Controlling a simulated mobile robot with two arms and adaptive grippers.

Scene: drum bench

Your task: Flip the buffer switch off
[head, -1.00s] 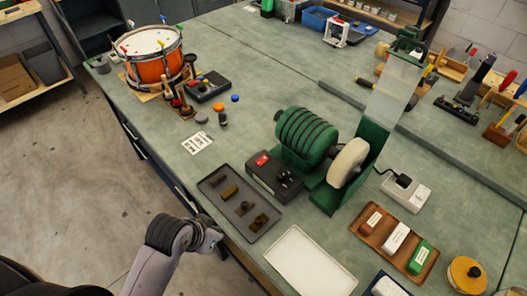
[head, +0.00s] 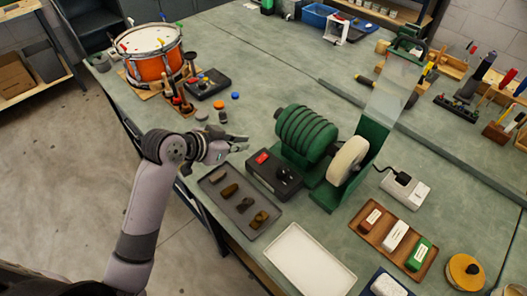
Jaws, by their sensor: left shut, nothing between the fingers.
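The buffer is a ribbed green motor (head: 305,132) with a pale buffing wheel (head: 347,160) on its right side, in the middle of the head view. A dark control box (head: 274,176) sits in front of it. The box carries a red switch (head: 262,158) at its left end and dark knobs to the right. I cannot tell the switch's position. My left gripper (head: 243,143) is over the bench, left of the control box and apart from it. It is shut and empty, with its fingers pointing right. My right gripper is not in view.
A dark tray (head: 241,218) with several brown pieces lies below my left gripper. A white tray (head: 309,262) lies nearer the front edge. An orange drum (head: 153,62) stands at the back left. A clear shield (head: 395,88) rises behind the wheel.

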